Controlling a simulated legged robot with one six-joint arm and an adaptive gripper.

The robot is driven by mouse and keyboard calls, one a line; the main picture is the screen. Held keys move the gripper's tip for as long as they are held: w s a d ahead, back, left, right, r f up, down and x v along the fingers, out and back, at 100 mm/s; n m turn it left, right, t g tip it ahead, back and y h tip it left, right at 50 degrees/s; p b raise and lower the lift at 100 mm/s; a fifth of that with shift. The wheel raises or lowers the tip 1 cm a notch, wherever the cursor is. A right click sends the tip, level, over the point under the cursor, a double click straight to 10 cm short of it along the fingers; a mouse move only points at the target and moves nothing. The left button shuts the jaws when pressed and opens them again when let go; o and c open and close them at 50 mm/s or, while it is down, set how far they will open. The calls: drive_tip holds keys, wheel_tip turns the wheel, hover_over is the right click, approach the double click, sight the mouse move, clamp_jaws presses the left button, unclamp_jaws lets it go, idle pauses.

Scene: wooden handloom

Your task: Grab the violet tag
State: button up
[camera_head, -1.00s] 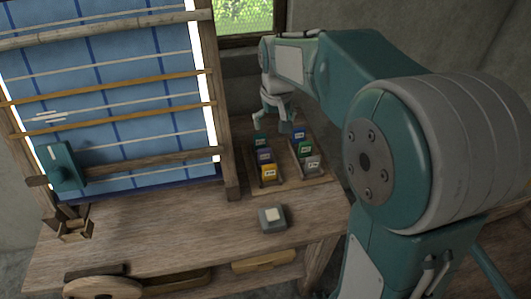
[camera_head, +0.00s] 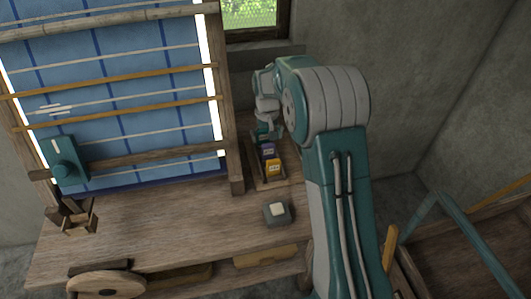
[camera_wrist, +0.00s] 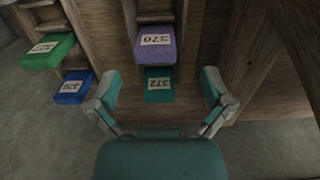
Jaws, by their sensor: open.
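The violet tag (camera_wrist: 155,45), numbered 370, hangs in a row at the upper middle of the wrist view; in the head view it (camera_head: 267,151) sits behind a yellow tag. My gripper (camera_wrist: 160,82) is open and empty, its two fingers spread apart. In the wrist view, a teal tag (camera_wrist: 159,85) numbered 372 appears between the fingers, and the violet tag is just above that, past the fingertips. In the head view my gripper (camera_head: 266,130) is over the far end of the tag rack.
The yellow tag (camera_head: 273,168) is at the near end of that row. A green tag (camera_wrist: 47,50) and a blue tag (camera_wrist: 74,87) form a neighbouring row. A grey block with a pale top (camera_head: 277,212) sits on the bench. The loom frame (camera_head: 232,110) stands close left of the rack.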

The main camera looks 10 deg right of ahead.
sight(268, 144)
drive_tip(key=shift+d+f, duration=0.45)
drive_tip(key=shift+f, duration=0.1)
wheel_tip(268, 144, down, 4)
drive_tip(key=shift+w+a+f, duration=0.1)
drive_tip(key=shift+a+f, duration=0.05)
drive_tip(key=shift+f, duration=0.1)
drive_tip(key=shift+a, duration=0.25)
drive_tip(key=shift+c, duration=1.3)
drive_tip(key=shift+d, duration=0.25)
drive_tip(key=c, duration=0.7)
